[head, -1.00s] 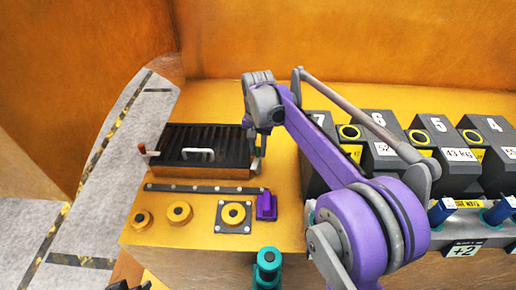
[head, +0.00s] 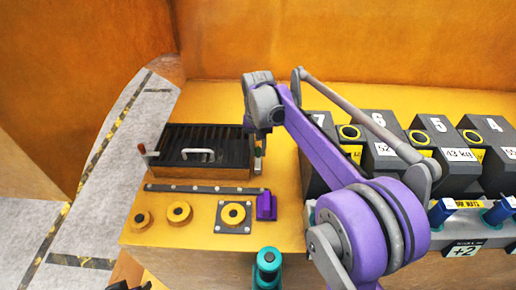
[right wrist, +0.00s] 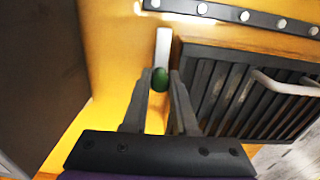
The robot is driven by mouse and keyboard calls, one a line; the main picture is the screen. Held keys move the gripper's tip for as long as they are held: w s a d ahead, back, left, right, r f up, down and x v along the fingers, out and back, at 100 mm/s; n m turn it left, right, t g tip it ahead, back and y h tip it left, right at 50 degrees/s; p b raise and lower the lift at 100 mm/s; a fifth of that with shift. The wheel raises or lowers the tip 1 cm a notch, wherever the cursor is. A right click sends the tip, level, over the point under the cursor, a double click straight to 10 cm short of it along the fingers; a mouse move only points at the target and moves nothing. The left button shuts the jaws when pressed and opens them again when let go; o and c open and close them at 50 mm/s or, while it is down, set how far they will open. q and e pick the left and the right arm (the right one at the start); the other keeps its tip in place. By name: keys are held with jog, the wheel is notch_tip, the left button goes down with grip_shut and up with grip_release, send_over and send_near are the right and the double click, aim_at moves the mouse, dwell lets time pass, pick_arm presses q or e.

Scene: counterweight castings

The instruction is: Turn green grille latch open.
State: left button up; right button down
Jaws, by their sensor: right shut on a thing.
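The green grille latch (right wrist: 160,79) has a green knob and a pale flat bar running away from it, beside the end of the dark grille. My right gripper (right wrist: 160,86) is shut on the green knob, one finger on each side. The black slatted grille (head: 172,165) with a pale handle lies on the yellow bench; it also shows in the right wrist view (right wrist: 215,100). My left gripper is not in view.
A red-knobbed lever (head: 143,149) stands at the grille's left end. A dark strip (head: 200,189), yellow rings (head: 179,213) and a purple block (head: 266,206) lie in front. Numbered dark castings (head: 430,135) stand to the right, and a teal part (head: 268,265) at the front edge.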

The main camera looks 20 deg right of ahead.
aim_at(258, 148)
jog(key=c, duration=0.7)
grip_release()
notch_tip(258, 148, up, 11)
jog(key=shift+p, duration=0.4)
jog(key=shift+f, duration=0.1)
